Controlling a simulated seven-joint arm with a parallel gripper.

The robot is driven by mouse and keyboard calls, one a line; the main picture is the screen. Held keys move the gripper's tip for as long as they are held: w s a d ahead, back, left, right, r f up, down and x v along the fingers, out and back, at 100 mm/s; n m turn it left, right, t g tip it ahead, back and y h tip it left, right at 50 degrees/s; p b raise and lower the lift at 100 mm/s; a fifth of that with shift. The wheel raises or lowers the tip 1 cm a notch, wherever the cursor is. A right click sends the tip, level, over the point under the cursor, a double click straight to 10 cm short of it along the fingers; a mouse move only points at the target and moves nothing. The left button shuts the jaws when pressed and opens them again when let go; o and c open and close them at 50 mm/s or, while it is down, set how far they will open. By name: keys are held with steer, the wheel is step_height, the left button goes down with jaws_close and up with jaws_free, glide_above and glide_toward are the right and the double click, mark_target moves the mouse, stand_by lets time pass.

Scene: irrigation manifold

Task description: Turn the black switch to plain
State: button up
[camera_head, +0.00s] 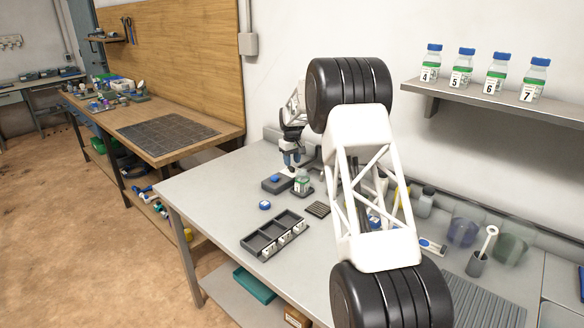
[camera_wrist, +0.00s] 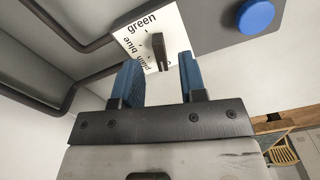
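The black switch (camera_wrist: 158,48) is a narrow bar knob on a white plate (camera_wrist: 132,38) in the wrist view. The plate reads "green", "blue" and "plain"; another word near the bar's lower end is mostly hidden. The bar runs nearly up and down in the picture, its lower end beside "plain"; I cannot tell which end is the pointer. My gripper (camera_wrist: 157,64) is open, its blue fingers apart on either side of the knob's lower end. No contact is visible. In the head view my gripper (camera_head: 291,157) is above the bench; the switch cannot be made out there.
A blue button (camera_wrist: 255,16) sits on a dark panel right of the plate; dark pipes (camera_wrist: 62,38) run at left. On the bench are a dark box with a blue top (camera_head: 277,183), a small bottle (camera_head: 303,184) and a compartment tray (camera_head: 258,243). Several numbered bottles stand on a shelf (camera_head: 480,96).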

mark_target(292, 167)
steer(key=shift+f, duration=1.6)
jaws_close()
